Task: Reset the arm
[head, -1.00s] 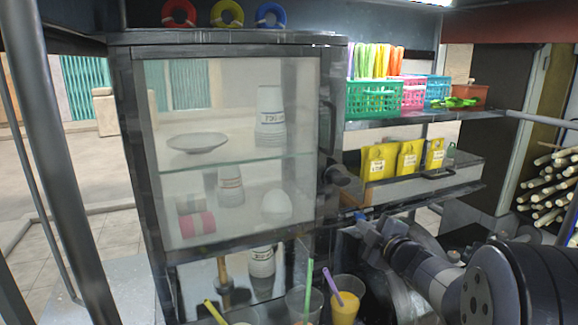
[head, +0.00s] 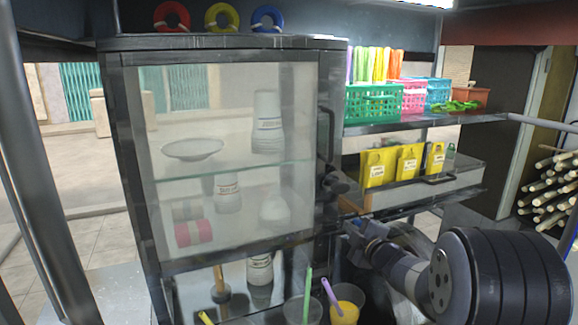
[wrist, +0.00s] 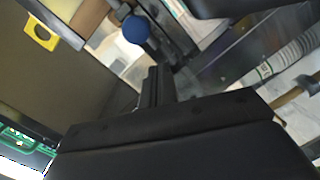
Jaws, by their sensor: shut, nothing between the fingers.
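My gripper (wrist: 155,88) shows in the wrist view as dark fingers pressed together with nothing between them. In the head view, my arm reaches in from the lower right, its forward end close to the right edge of the glass-fronted cabinet (head: 128,150). My fingertips cannot be made out clearly there. The cabinet door looks shut, with its dark handle (head: 326,130) on the right side. Behind the glass are a plate (head: 192,149), stacked cups (head: 267,122) and a red-pink roll (head: 194,232).
Cups with straws, one holding orange juice (head: 342,311), stand low in front. Right of the cabinet, a shelf holds a green basket (head: 373,101), above a drawer with yellow packets (head: 379,167). Sugarcane sticks (head: 550,190) are stacked far right. A blue ball (wrist: 135,29) shows in the wrist view.

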